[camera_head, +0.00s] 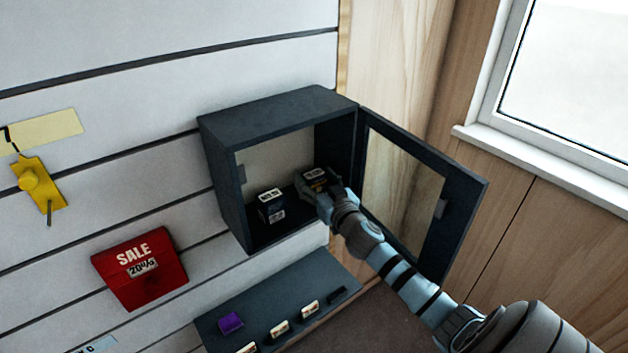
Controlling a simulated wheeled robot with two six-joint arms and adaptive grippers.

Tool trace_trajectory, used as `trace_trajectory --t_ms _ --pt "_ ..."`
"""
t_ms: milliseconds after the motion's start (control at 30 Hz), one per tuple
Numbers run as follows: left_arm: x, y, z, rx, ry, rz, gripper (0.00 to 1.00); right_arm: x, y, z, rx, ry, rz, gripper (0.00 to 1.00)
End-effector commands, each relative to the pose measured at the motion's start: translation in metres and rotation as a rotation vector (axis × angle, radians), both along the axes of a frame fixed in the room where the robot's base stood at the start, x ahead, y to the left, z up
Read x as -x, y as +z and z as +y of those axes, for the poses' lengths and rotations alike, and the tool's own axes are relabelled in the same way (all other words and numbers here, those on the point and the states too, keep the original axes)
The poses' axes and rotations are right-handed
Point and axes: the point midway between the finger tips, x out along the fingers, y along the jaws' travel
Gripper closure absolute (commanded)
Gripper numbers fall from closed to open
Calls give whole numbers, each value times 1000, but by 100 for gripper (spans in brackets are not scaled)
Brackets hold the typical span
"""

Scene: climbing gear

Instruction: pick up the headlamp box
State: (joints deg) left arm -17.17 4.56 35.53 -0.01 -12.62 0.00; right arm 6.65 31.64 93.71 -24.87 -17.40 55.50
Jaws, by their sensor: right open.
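Two small dark boxes with white labels are inside the dark grey wall cabinet (222,190). The left box (271,206) stands free on the cabinet floor. The right box (315,178) is at my right gripper (316,188), which reaches into the open cabinet. The fingers are around this box, open, and partly hide it. The labels are too small to read, so I cannot tell which box is the headlamp box. My left gripper is not in view.
The cabinet's glass door (402,189) stands open to the right, close beside my right arm. Below is a grey shelf (262,302) with a purple item (230,323) and several small tags. A red sale sign (139,269) and a yellow device (41,184) hang on the slatted wall at left.

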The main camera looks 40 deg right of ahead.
Motion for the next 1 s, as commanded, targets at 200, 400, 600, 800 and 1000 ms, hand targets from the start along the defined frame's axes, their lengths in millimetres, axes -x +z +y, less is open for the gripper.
trace_trajectory --t_ms 200,400,600,800,1000 --pt "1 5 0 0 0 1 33 -13 0 -2 -1 1 2 38" --pt "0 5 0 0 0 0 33 -13 -1 -2 0 1 1 57" --pt "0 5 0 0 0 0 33 -13 -1 -2 0 1 1 83" --pt "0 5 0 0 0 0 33 -13 0 -2 0 1 1 83" --pt "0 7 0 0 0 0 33 -9 11 0 1 1 -1 83"
